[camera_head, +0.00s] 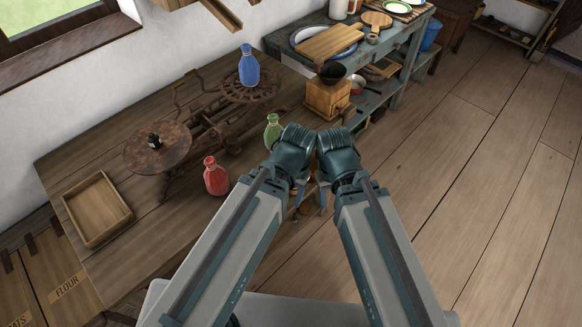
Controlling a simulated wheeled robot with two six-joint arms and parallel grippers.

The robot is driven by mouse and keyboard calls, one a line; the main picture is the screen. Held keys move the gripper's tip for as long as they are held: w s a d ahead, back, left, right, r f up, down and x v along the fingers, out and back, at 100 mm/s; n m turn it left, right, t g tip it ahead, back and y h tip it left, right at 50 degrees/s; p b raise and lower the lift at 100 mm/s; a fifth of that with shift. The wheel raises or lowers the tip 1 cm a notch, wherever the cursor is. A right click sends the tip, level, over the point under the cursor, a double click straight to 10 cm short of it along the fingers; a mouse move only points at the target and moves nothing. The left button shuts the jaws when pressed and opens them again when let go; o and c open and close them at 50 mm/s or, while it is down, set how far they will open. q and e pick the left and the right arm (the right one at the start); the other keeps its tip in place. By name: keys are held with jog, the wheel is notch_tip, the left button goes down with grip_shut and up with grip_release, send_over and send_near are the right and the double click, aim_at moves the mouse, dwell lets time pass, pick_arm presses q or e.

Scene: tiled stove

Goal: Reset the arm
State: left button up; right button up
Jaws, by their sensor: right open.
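My two arms reach in from the bottom edge, side by side, and their dark teal joints almost touch at the middle of the view. My right gripper (322,196) shows only in a small part below these joints, between the arms. It is open, and I see nothing held in it. My left gripper is mostly hidden behind my left arm, and its jaws cannot be made out. Both arms are over the right edge of the wooden table (130,262), near the green bottle (272,131).
A red bottle (215,177) stands left of my left arm. A blue bottle (249,68) stands on a rusty balance scale (212,130). An empty wooden tray (97,208) lies at left. A wooden box (328,97) and a cluttered workbench (397,45) are behind. The floor at right is clear.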

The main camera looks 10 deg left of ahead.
pick_arm(q)
notch_tip(320, 180, up, 6)
jog(key=p, duration=0.5)
jog(key=shift+f, duration=0.1)
dwell(1.5)
jog(key=shift+c, duration=0.9)
jog(key=shift+d, duration=0.1)
